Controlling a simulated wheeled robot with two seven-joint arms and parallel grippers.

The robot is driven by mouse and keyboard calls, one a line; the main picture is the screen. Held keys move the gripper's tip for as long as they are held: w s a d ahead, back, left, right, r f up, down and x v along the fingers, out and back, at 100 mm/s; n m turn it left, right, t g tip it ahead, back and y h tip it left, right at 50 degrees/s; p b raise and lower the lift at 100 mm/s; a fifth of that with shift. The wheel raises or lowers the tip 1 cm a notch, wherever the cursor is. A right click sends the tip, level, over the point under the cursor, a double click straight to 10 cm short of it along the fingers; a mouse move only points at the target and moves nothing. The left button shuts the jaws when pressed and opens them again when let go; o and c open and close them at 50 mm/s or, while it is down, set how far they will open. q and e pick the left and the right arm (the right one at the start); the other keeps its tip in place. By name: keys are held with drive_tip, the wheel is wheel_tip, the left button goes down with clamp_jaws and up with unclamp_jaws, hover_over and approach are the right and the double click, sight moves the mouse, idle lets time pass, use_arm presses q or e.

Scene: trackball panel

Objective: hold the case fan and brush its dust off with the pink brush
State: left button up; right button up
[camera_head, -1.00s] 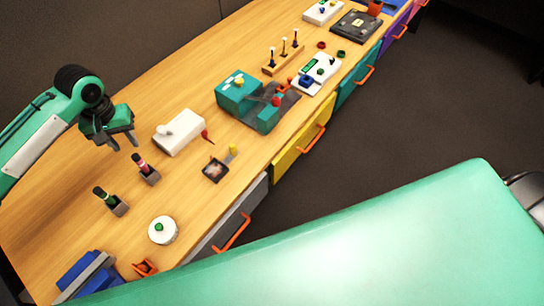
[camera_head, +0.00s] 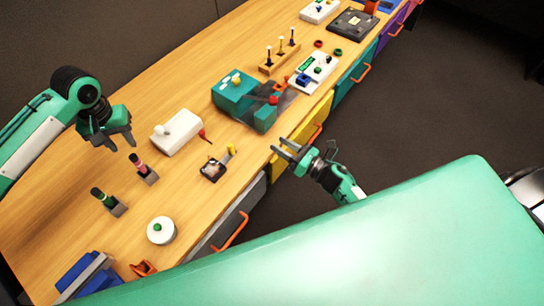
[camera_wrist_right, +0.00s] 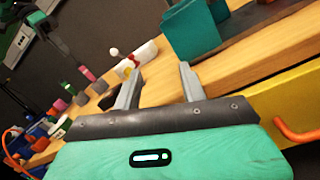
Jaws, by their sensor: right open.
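The case fan (camera_head: 213,168) appears to be the small dark square piece with a yellow tab (camera_head: 231,150), lying on the table. The pink brush (camera_head: 138,161) stands in a grey holder left of it, and also shows in the right wrist view (camera_wrist_right: 87,74). My left gripper (camera_head: 119,142) is open and empty, above the table behind the pink brush. My right gripper (camera_head: 281,150) is open and empty at the table's front edge, right of the fan. Its two fingers (camera_wrist_right: 160,72) are spread in the wrist view, where the fan is mostly hidden.
A green-banded brush (camera_head: 99,194) stands in another holder. A white box (camera_head: 178,132) with a red-tipped part sits behind the fan. A teal block device (camera_head: 236,93) is at the right, a white round button (camera_head: 161,230) in front. Drawers with orange handles (camera_head: 230,232) line the front.

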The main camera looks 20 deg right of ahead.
sight(230, 145)
drive_tip(key=s+a+n+g+y, duration=0.3)
drive_tip(key=a+n+g, duration=0.15)
drive_tip(key=n, duration=0.35)
drive_tip(key=x, duration=1.4)
drive_tip(key=shift+r, duration=0.4)
clamp_jaws()
